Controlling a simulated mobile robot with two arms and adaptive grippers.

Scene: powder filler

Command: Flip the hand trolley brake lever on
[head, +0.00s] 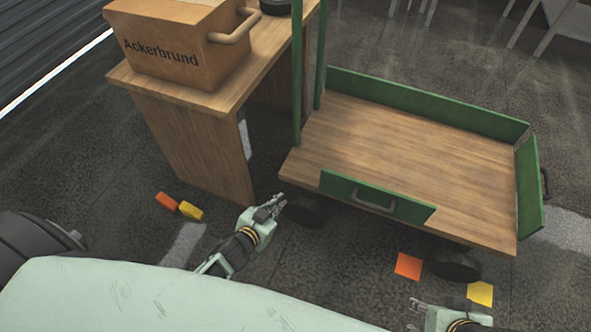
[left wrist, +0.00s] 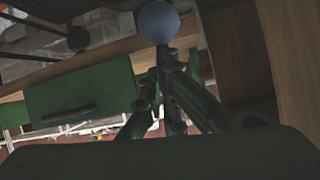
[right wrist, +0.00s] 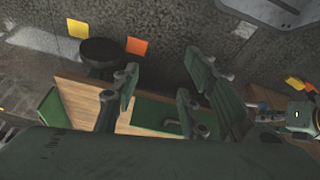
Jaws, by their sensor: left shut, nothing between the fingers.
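The hand trolley (head: 420,160) has a wooden deck and green side panels, with green upright posts at its left end. My left gripper (head: 278,207) is shut and empty beside the trolley's near left corner, close to a dark wheel (head: 305,212). In the left wrist view, a blue-grey ball-shaped knob (left wrist: 158,22) shows just beyond the tips of my left gripper (left wrist: 168,58); it may be the brake lever's end. I cannot tell whether they touch. The lever is not discernible in the head view. My right gripper (right wrist: 160,82) is open and empty, low by the trolley's near right side.
A wooden desk (head: 185,150) with a cardboard box (head: 180,45) stands left of the trolley. Orange (head: 408,266) and yellow (head: 480,293) squares lie on the floor near the right wheel (head: 455,269). More small coloured pieces (head: 190,211) lie by the desk. Open floor lies in front.

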